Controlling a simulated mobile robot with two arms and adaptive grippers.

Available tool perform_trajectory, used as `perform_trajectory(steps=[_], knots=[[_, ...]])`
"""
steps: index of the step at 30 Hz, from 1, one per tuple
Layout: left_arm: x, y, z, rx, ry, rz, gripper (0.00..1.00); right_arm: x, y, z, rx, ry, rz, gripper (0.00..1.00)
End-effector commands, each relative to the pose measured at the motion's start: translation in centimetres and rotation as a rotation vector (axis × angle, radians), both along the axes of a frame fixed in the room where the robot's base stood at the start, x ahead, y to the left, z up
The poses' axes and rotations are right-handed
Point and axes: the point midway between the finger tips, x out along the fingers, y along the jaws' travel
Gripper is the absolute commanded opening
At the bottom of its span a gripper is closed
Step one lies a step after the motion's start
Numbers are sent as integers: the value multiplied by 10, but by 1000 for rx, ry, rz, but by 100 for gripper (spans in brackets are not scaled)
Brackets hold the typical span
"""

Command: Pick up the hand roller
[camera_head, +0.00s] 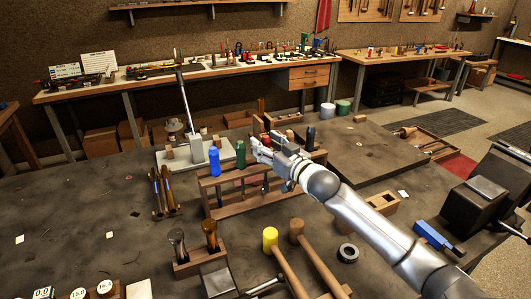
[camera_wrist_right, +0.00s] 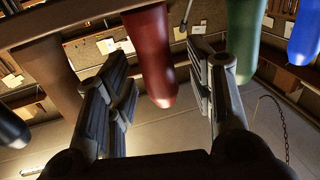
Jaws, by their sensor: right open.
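My right gripper (camera_head: 258,149) is at the wooden tool rack (camera_head: 227,199), with its arm reaching in from the lower right. In the right wrist view the gripper (camera_wrist_right: 160,105) is open, and a dark red handle (camera_wrist_right: 150,55) stands between its two fingers, with gaps visible on both sides. A green handle (camera_head: 240,154) and a blue handle (camera_head: 214,162) stand in the rack to the left of the gripper; a dark handle (camera_head: 311,137) stands to its right. I cannot tell which of these belongs to the hand roller. My left gripper is not in view.
Two mallets, one with a yellow head (camera_head: 270,239) and one with a wooden head (camera_head: 296,230), lie in front of the rack. A lever tool on a pale base (camera_head: 172,158) stands behind it. The bench at far left is mostly clear.

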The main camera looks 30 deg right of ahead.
Motion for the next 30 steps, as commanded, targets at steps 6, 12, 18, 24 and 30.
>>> perform_trajectory(steps=[6, 12, 18, 24, 30], knots=[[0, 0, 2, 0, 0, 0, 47, 6, 2, -1, 0, 0, 1, 49], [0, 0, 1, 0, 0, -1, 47, 6, 1, -1, 0, 0, 1, 39], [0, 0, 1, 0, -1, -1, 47, 6, 1, -1, 0, 0, 0, 13], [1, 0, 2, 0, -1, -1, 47, 6, 1, 1, 0, -3, 1, 0], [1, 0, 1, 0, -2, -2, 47, 6, 1, 2, 0, -3, 1, 0]])
